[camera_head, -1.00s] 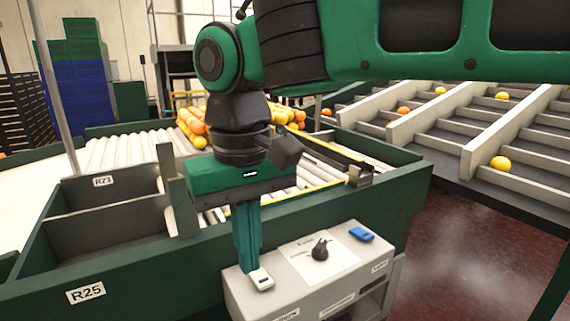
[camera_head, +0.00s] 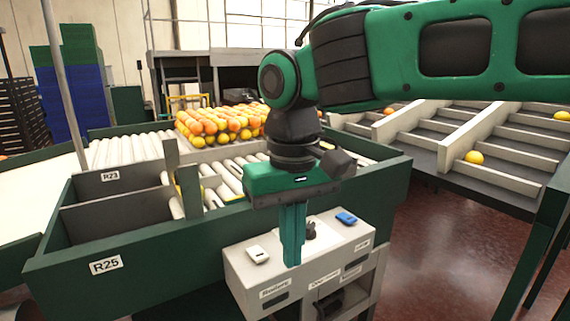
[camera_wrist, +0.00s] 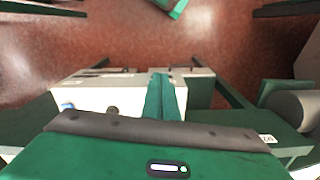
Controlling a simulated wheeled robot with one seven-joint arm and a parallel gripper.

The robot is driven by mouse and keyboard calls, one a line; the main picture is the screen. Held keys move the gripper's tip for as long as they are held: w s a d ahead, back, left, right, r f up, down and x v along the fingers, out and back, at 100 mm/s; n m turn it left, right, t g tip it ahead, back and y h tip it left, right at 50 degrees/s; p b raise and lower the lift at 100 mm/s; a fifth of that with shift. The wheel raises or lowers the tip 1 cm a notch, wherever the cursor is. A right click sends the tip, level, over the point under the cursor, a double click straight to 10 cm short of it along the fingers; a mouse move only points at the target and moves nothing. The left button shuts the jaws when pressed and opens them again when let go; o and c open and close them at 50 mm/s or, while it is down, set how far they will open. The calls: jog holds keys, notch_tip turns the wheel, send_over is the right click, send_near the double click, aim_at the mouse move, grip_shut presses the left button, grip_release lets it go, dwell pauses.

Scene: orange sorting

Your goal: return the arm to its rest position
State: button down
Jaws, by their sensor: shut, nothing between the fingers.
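My gripper (camera_head: 292,262) is shut and empty, pointing down in front of the grey control box (camera_head: 262,288). In the head view it covers part of the box's top, near the black knob (camera_head: 311,231). A white switch (camera_head: 258,254) lies to its left and a blue switch (camera_head: 346,218) to its right on the box top. In the wrist view the shut fingers (camera_wrist: 162,98) show over the box (camera_wrist: 100,98), with the blue switch (camera_wrist: 68,106) to the left. Whether the fingers touch the box cannot be told; they look apart from it.
A green-sided roller conveyor (camera_head: 130,240) stands behind and left of the box, with bins marked R23 and R25. Oranges and yellow fruit (camera_head: 215,125) are piled at its back. Sloped lanes (camera_head: 510,150) with a few fruit stand at the right. Reddish floor (camera_head: 430,240) is open at the right.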

jog(key=w+d+f+m, duration=0.1)
jog(key=d+f+m, duration=0.2)
jog(key=d, duration=0.8)
jog(key=w+d+f+m, duration=0.2)
jog(key=d+f, duration=0.1)
jog(key=d, duration=0.8)
jog(key=s+d+f+m, duration=0.3)
jog(key=s+d+f, duration=0.1)
jog(key=s+d, duration=0.3)
jog(key=s+d+f+m, duration=0.3)
jog(key=s+d, duration=0.4)
jog(key=d, duration=0.3)
jog(key=shift+d+f, duration=0.3)
jog(key=shift+f, duration=0.4)
jog(key=shift+s, duration=0.1)
